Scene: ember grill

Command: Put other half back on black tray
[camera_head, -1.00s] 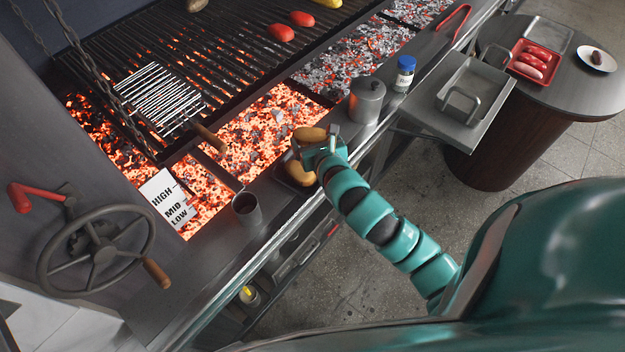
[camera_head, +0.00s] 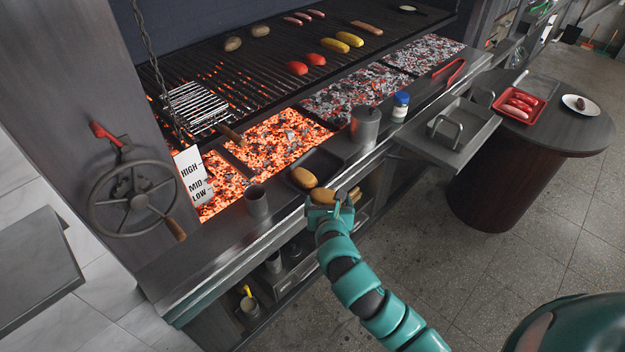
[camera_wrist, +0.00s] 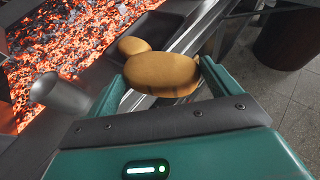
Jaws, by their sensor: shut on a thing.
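My gripper (camera_head: 335,199) is shut on a brown bun half (camera_head: 322,196), held at the counter's front edge, in front of the black tray (camera_head: 324,163). In the wrist view the held bun half (camera_wrist: 160,74) sits between the two fingers of my gripper (camera_wrist: 163,76). Another bun half (camera_head: 304,177) lies in the black tray, toward its near left part; it also shows in the wrist view (camera_wrist: 133,46) just beyond the held one. The right part of the tray looks bare. The held half's underside is mostly hidden.
A metal cup (camera_head: 256,201) stands left of the tray; a lidded metal pot (camera_head: 365,126) and a blue-capped jar (camera_head: 400,106) stand to its right. Glowing coals (camera_head: 275,143) lie behind the tray. A steel tray (camera_head: 470,135) sits farther right. Open floor lies in front.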

